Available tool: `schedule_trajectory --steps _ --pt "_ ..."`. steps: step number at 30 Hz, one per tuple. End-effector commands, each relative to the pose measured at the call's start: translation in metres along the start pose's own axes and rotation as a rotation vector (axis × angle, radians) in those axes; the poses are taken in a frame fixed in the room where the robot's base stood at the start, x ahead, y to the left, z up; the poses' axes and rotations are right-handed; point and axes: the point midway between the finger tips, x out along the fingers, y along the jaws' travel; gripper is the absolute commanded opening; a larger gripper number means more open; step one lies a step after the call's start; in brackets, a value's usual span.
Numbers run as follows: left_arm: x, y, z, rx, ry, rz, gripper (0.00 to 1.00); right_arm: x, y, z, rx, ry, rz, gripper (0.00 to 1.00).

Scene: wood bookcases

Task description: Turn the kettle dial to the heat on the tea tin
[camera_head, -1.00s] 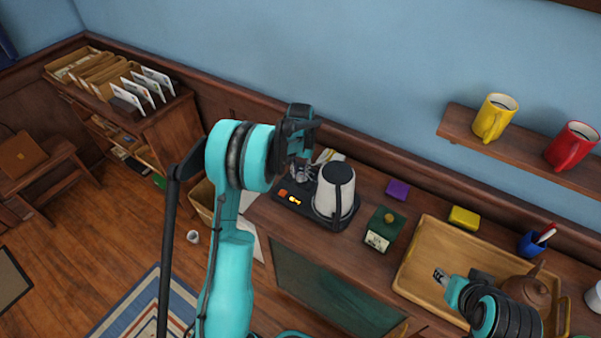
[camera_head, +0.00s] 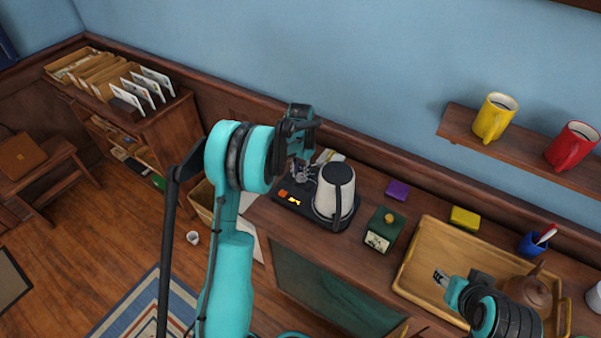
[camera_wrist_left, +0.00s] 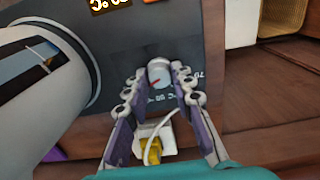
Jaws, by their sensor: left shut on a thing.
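The white kettle (camera_head: 327,198) with a dark lid and handle stands on its dark base (camera_head: 292,207), which has a lit orange and yellow display. My left gripper (camera_head: 301,172) is over the base, left of the kettle. In the left wrist view my left gripper (camera_wrist_left: 160,82) is shut on the silver dial (camera_wrist_left: 158,70). A red pointer mark and small scale figures show beside it. The display (camera_wrist_left: 108,4) is cut off. The green tea tin (camera_head: 390,222) with a yellow knob stands right of the kettle; its label is too small to read. My right gripper (camera_head: 440,278) is above the tray.
A wooden tray (camera_head: 428,232) with a brown teapot (camera_head: 530,290) is at the right. A purple box (camera_head: 398,190) and a yellow box (camera_head: 465,218) lie behind the tin and tray. A shelf with yellow and red mugs hangs above.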

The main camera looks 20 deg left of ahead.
Motion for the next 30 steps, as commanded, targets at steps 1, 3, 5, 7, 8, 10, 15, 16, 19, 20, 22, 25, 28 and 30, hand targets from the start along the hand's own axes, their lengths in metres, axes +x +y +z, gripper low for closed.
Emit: schedule_trajectory --steps 1,3,5,7,8,10,15,16,19,20,22,25,28,30 --pt "0.000 0.000 0.000 0.000 -0.001 0.000 0.29 0.000 0.000 0.000 0.000 0.000 0.000 0.40" --pt "0.000 0.000 0.000 0.000 -0.001 0.000 0.45 0.000 0.000 0.000 0.000 0.000 0.000 0.40" --pt "0.000 0.000 0.000 0.000 -0.001 0.000 0.45 0.000 0.000 0.000 0.000 0.000 0.000 0.40" --pt "0.000 0.000 0.000 -0.001 -0.001 0.000 0.45 0.000 0.000 0.000 0.000 0.000 0.000 0.40" --pt "0.000 0.000 0.000 -0.001 -0.001 0.000 0.45 0.000 0.000 0.000 0.000 0.000 0.000 0.40" --pt "0.000 0.000 0.000 -0.001 0.000 0.000 0.45 0.000 0.000 0.000 0.000 0.000 0.000 0.40" --pt "-0.007 0.000 0.000 -0.001 0.000 0.000 0.45 0.000 0.000 0.000 0.000 0.000 0.000 0.40" --pt "-0.011 0.000 0.000 -0.001 0.000 0.000 0.45 0.000 0.000 0.000 0.000 0.000 0.000 0.40" --pt "-0.029 0.000 0.000 -0.001 0.000 0.000 0.45 0.000 0.000 0.000 0.000 0.000 0.000 0.40" --pt "-0.035 0.000 0.001 -0.001 0.000 0.000 0.45 0.000 0.000 0.000 0.000 0.000 0.000 0.40" --pt "-0.051 0.000 0.000 -0.001 0.000 0.000 0.45 0.000 0.000 0.000 0.000 0.000 0.000 0.40" --pt "-0.074 0.000 0.000 -0.001 -0.001 0.000 0.45 0.000 0.000 0.000 0.000 0.000 0.000 0.40" --pt "-0.093 0.000 0.000 -0.001 -0.001 0.000 0.45 0.000 0.000 0.000 0.000 0.000 0.000 0.40" --pt "-0.104 0.000 0.000 -0.001 -0.001 0.000 0.45 0.000 0.000 0.000 0.000 0.000 0.000 0.40"
